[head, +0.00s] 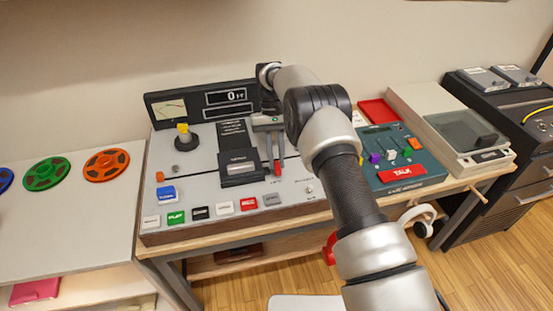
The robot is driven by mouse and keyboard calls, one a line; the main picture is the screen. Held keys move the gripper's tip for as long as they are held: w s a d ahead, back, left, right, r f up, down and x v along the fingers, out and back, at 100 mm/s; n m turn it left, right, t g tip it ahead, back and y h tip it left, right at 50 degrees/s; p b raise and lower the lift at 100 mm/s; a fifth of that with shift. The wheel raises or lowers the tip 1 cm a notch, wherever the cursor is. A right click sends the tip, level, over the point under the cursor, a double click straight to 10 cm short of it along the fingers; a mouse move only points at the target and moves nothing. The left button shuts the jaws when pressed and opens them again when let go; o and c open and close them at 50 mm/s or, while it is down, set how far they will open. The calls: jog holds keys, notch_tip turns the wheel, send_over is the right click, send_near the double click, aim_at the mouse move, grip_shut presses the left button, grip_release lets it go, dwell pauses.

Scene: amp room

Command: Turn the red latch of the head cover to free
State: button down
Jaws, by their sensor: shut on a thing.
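The tape machine (205,165) stands on the bench in the head view. Its dark head cover (240,176) with a pale label sits in the middle of the deck. The red latch (277,170) shows as a small red bit just right of the cover. My gripper (273,172) points down there, right beside the cover, with its fingers shut on the latch. The fingers hide part of the latch, and its exact angle is too small to tell.
A row of coloured buttons (225,208) runs along the deck's front. A yellow-topped knob (183,132) stands at the left. A teal panel (400,160) and a grey turntable (450,130) lie to the right. Coloured reels (107,164) lie on the left table.

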jog(key=shift+n, duration=0.4)
jog(key=c, duration=1.7)
grip_release()
